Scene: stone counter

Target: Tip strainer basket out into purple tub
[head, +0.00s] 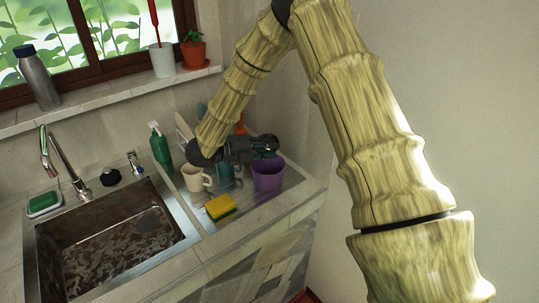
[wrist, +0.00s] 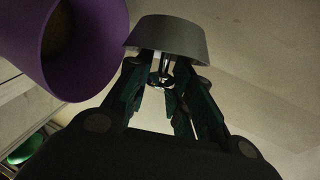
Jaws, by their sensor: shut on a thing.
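The purple tub (head: 268,180) stands on the drainboard right of the sink; its open mouth faces up. In the wrist view the tub (wrist: 105,60) is at the upper left, with its inside dim. My gripper (head: 266,150) is just above the tub's rim in the head view. In the wrist view my gripper (wrist: 162,82) is shut on the shiny metal stem of the grey strainer basket (wrist: 165,33). The basket is beside the tub in that view, and its inside is hidden. In the head view I cannot make out the basket clearly.
A cream mug (head: 194,179), a teal mug (head: 226,178) and a yellow-green sponge (head: 221,208) are left of the tub. A green soap bottle (head: 160,148) stands behind. The sink (head: 110,245) holds brownish residue. The wall is close on the right.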

